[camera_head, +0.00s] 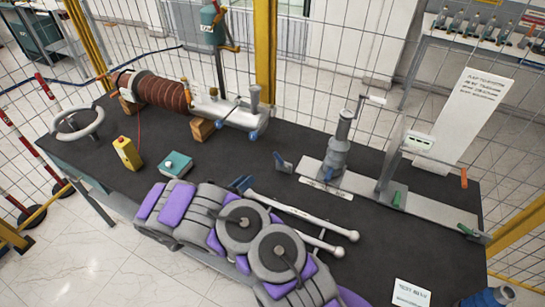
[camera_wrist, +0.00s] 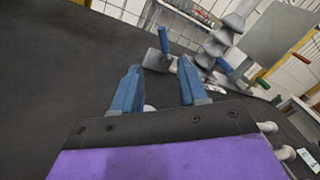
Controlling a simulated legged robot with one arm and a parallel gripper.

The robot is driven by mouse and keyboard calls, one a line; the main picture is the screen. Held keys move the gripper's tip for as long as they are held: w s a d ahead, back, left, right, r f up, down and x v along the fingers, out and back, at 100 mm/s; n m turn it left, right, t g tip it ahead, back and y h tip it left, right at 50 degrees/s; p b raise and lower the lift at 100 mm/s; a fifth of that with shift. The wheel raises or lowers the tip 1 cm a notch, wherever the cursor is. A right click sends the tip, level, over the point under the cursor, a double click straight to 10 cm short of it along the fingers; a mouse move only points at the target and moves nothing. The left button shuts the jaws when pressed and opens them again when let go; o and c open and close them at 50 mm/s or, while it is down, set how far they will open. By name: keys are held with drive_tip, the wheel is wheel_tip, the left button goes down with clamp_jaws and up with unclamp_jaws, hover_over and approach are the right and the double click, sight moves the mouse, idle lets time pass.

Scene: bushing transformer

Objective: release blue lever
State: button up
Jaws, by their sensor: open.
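The blue lever (camera_head: 278,160) stands up from a small grey bracket (camera_head: 286,167) on the dark table, left of the grey plate with the ribbed post. In the wrist view the blue lever (camera_wrist: 163,40) rises from its bracket (camera_wrist: 156,59), beyond my fingertips and roughly between them. My gripper (camera_head: 242,184) shows as small blue fingers to the left of and nearer than the lever. In the wrist view my gripper (camera_wrist: 160,68) is open, its two blue fingers apart with nothing between them. A gap to the lever appears to remain. Another small blue part (camera_wrist: 225,69) shows right of the fingers.
A brown coiled bushing (camera_head: 165,92), a yellow box (camera_head: 127,154) and a teal box (camera_head: 175,165) are left. Mesh fencing lies behind.

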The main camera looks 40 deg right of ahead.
sight(276, 156)
drive_tip(key=x, duration=0.5)
drive_tip(key=b+x, duration=0.1)
drive_tip(key=x, duration=0.9)
drive_tip(key=shift+s+d+f+b, duration=0.2)
drive_tip(key=shift+d+b, duration=0.2)
drive_tip(key=shift+d, duration=0.05)
drive_tip(key=shift+x, duration=1.1)
drive_tip(key=shift+s+a, duration=0.15)
drive_tip(key=shift+a, duration=0.25)
drive_tip(key=c, duration=0.4)
clamp_jaws()
drive_tip(key=shift+s, duration=0.1)
